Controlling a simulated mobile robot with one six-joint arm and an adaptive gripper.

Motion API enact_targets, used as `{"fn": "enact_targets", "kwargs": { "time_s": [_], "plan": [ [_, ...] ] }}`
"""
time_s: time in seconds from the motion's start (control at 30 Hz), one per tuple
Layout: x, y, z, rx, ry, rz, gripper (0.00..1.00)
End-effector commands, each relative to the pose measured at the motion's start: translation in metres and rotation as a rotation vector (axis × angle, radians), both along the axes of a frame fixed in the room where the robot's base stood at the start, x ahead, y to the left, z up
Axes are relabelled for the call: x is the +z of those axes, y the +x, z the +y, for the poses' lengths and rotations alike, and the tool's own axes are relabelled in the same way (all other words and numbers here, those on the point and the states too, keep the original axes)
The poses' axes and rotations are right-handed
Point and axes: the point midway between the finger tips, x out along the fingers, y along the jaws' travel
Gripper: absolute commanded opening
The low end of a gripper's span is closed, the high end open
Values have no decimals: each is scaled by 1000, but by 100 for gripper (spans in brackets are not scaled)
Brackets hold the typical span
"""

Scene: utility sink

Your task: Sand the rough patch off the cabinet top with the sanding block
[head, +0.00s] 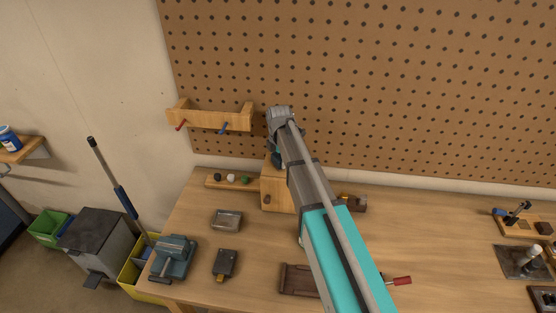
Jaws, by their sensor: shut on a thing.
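A small wooden cabinet (279,194) with a dark round knob stands on the workbench near the middle. My arm reaches in from the lower right and passes over it. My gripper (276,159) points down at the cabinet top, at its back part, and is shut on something. The thing in it is mostly hidden behind the gripper and arm, so I cannot make out the sanding block clearly. I cannot tell whether it touches the top. The rough patch does not show; my arm covers much of the cabinet top.
A wooden wall rack (211,119) hangs just left of my wrist on the pegboard (400,80). On the bench (200,270) lie a metal tray (227,220), a vise (173,257), a dark tool (225,263) and a brown tray (299,280).

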Motion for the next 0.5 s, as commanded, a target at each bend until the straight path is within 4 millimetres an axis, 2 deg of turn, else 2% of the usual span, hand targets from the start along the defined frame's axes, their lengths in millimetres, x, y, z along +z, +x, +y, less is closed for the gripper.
{"fn": "enact_targets", "kwargs": {
  "time_s": [0.23,0.5],
  "plan": [
    [0,-1,-4,0,0,0,47],
    [-2,-4,-20,-2,0,0,47]
  ]
}}
